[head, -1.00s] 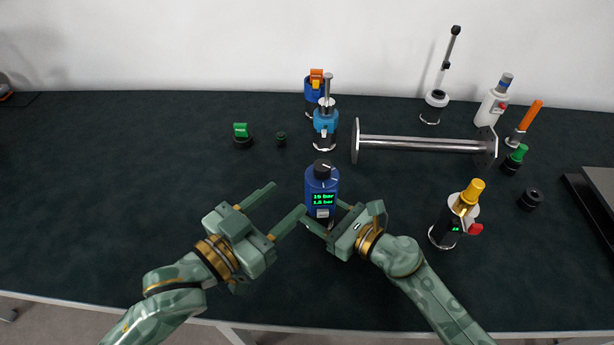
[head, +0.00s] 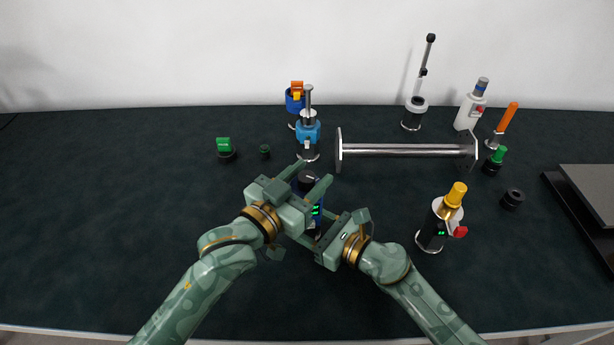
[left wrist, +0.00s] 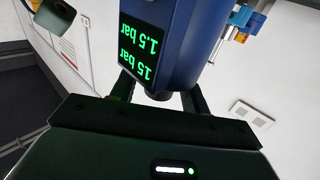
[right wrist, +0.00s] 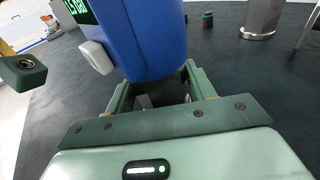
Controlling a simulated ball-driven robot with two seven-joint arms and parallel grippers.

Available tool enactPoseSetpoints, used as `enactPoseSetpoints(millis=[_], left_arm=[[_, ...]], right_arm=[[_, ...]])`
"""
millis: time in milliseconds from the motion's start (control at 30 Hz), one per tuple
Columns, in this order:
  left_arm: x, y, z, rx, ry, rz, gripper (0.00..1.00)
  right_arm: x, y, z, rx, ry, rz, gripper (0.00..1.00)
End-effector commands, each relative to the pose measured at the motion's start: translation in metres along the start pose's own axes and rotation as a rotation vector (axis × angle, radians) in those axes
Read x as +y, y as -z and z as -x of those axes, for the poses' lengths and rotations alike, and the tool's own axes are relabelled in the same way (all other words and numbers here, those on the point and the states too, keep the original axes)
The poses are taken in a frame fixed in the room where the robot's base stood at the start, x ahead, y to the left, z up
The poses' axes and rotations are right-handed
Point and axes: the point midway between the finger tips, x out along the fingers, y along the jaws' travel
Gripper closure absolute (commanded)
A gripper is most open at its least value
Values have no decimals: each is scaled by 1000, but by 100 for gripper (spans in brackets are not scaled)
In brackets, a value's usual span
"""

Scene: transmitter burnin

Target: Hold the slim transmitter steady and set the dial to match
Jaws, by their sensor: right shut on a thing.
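The slim blue transmitter (head: 321,213) stands upright in front of me, mostly behind my grippers. In the left wrist view its green display (left wrist: 148,42) appears upside down, reading 15 bar and 1.5 bar. Its black dial (head: 308,179) is on top. My left gripper (head: 311,174) is open, with one finger on either side of the dial; the dial also shows between the fingers in the left wrist view (left wrist: 160,96). My right gripper (right wrist: 157,88) is shut on the transmitter's body (right wrist: 145,38) low down. The contact is partly hidden in the head view.
Behind stand a light-blue device (head: 307,134) and a blue one with an orange top (head: 295,100). A metal bar fixture (head: 405,150) lies to the right. A black device with a yellow top (head: 440,220) stands right of my right gripper.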

Motion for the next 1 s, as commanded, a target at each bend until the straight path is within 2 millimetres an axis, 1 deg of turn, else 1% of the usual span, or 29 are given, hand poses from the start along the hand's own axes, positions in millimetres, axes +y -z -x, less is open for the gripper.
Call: enactPoseSetpoints(millis=[33, 67, 100, 133, 267, 467, 667, 700, 767, 1000], left_arm=[[0, 0, 0, 0, 0, 0, 69], [0, 0, 0, 0, 0, 0, 78], [0, 0, 0, 0, 0, 0, 89], [0, 0, 0, 0, 0, 0, 95], [0, 0, 0, 0, 4, 1, 95], [0, 0, 0, -1, 63, 2, 95], [0, 0, 0, -1, 64, -1, 95], [0, 0, 0, -1, 64, -1, 66], [0, 0, 0, -1, 64, -1, 50], [0, 0, 0, -1, 63, 0, 50]], right_arm=[[0, -1, 0, -2, 0, 0, 69], [0, -1, 0, -2, 0, 0, 69], [0, -1, 0, -2, 0, 0, 69], [0, -1, 0, -2, 0, 0, 69], [0, -1, 0, -2, 0, 0, 69], [0, -1, 0, -2, 0, 0, 69], [0, -1, 0, -3, 0, 0, 69], [0, -1, 0, -3, 0, 0, 69], [0, -1, 0, -3, 0, 0, 69], [0, -1, 0, -2, 0, 0, 69]])
